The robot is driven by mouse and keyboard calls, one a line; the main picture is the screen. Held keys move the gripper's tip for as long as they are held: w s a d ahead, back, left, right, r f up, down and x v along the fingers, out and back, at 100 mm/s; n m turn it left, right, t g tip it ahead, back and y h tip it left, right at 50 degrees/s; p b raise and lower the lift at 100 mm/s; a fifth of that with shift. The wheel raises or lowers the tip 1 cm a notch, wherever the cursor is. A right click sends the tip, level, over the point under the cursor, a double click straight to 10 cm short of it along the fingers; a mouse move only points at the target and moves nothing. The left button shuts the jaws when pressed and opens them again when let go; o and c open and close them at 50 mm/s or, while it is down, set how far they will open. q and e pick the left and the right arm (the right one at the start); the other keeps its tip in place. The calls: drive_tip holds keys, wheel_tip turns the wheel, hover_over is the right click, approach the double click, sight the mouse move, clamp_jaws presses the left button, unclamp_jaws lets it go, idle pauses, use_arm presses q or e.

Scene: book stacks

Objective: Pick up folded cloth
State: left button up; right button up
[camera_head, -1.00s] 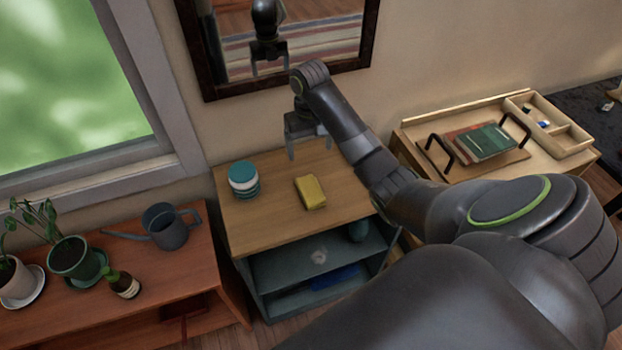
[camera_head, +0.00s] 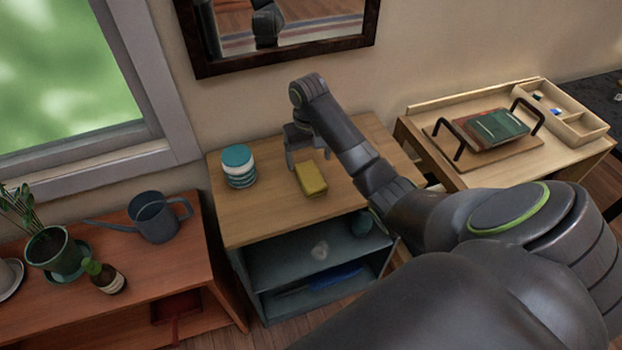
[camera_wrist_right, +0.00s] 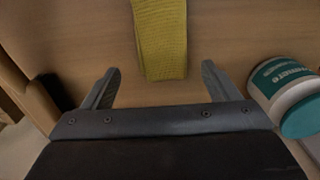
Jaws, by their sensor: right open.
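The folded cloth (camera_head: 311,178) is a yellow, textured slab lying flat on the wooden top of a grey cabinet (camera_head: 262,218). My right gripper (camera_head: 308,161) is open and empty, just behind the cloth in the head view. In the right wrist view the cloth (camera_wrist_right: 160,38) lies ahead, with its near end roughly between the two spread fingertips (camera_wrist_right: 160,70). The fingers look apart from it; their exact height above the top cannot be told. My left gripper is not in view.
A teal-and-white round container (camera_head: 239,166) stands left of the cloth; it also shows in the right wrist view (camera_wrist_right: 287,92). A mirror (camera_head: 285,30) hangs behind. A wooden tray (camera_head: 484,160) with books (camera_head: 497,128) is at right. A watering can (camera_head: 155,217) stands at left.

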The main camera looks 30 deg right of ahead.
sight(308, 167)
drive_tip(key=shift+a+f, duration=0.15)
drive_tip(key=shift+f, duration=1.8)
drive_tip(key=c, duration=1.1)
wheel_tip(308, 167, up, 5)
drive_tip(key=shift+w+f, duration=0.1)
wheel_tip(308, 167, up, 4)
drive_tip(key=p, duration=0.3)
drive_tip(key=shift+r+p, duration=0.65)
drive_tip(key=shift+p, duration=0.1)
